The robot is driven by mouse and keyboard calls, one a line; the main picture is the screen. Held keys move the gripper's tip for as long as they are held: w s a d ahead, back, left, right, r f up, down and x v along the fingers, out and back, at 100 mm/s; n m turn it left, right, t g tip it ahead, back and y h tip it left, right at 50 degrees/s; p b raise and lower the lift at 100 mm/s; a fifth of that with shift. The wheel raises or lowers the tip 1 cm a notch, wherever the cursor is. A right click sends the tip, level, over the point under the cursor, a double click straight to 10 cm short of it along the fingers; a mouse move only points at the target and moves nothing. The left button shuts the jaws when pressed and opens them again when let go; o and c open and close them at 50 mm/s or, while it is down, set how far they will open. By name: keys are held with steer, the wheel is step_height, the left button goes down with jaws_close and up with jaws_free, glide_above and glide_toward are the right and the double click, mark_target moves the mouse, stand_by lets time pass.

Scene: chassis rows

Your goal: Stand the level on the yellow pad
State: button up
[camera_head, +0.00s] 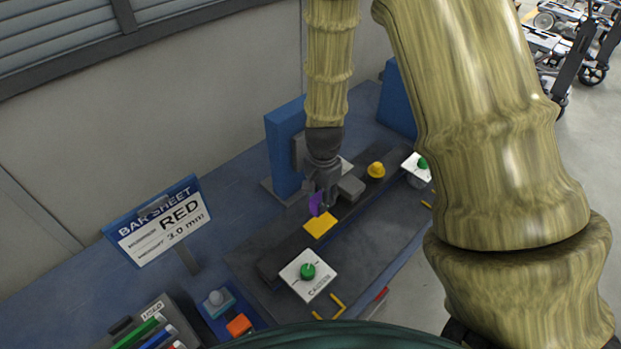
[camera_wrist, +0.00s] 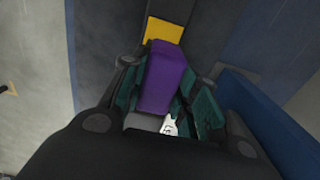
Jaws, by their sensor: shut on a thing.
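The level is a purple block (camera_wrist: 163,78), held between the green-padded fingers of my gripper (camera_wrist: 158,100) in the wrist view. In the head view the purple level (camera_head: 316,204) shows at the fingertips of my gripper (camera_head: 322,197), partly hidden by them. The yellow pad (camera_head: 320,223) is a flat square on the dark rail, just in front of the level. In the wrist view the pad (camera_wrist: 163,31) lies just beyond the level's far end. I cannot tell whether the level touches the rail.
White plates with green knobs stand at the near end (camera_head: 308,272) and far end (camera_head: 417,167) of the rail. A yellow knob (camera_head: 376,170) sits on the rail behind my gripper. A blue upright (camera_head: 285,146) stands close at left. A "BAR SHEET" sign (camera_head: 160,222) stands further left.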

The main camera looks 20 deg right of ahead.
steer(key=shift+w, duration=0.2)
steer(key=shift+f, duration=0.15)
steer(key=shift+s+f+b, duration=0.3)
steer(key=shift+s+b, duration=0.3)
steer(key=shift+b, duration=0.05)
steer(key=shift+f+b, duration=0.3)
steer(key=shift+f, duration=0.05)
steer(key=f+b, duration=0.1)
steer(key=w+f, duration=0.1)
steer(key=shift+f+b, duration=0.35)
steer(key=shift+b, duration=0.05)
steer(key=shift+s, duration=0.35)
steer(key=shift+w+f, duration=0.1)
steer(key=shift+w, duration=0.05)
steer(key=shift+s+a, duration=0.1)
steer(key=shift+s, duration=0.1)
